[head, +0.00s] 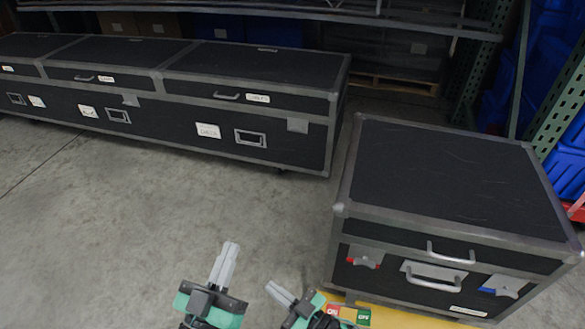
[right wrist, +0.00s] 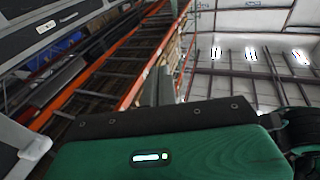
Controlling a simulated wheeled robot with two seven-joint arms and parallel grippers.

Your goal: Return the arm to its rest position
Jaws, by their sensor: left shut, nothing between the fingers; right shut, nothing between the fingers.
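My left gripper (head: 224,264) is at the bottom middle of the head view, its fingers together, over bare floor. My right gripper (head: 277,292) is lower and to its right, also with its fingers together and nothing between them. It is just left of a closed black case (head: 445,180) with grey metal edges. The case has a handle (head: 433,277), a red-marked latch (head: 364,257) and a blue-marked latch (head: 504,286) on its front. In the right wrist view, a green part of my own arm fills the bottom.
A long row of black cases (head: 170,120) stands along the back left. Green rack posts (head: 555,105) and blue totes (head: 570,165) stand at the right. Concrete floor (head: 130,210) is clear at the left.

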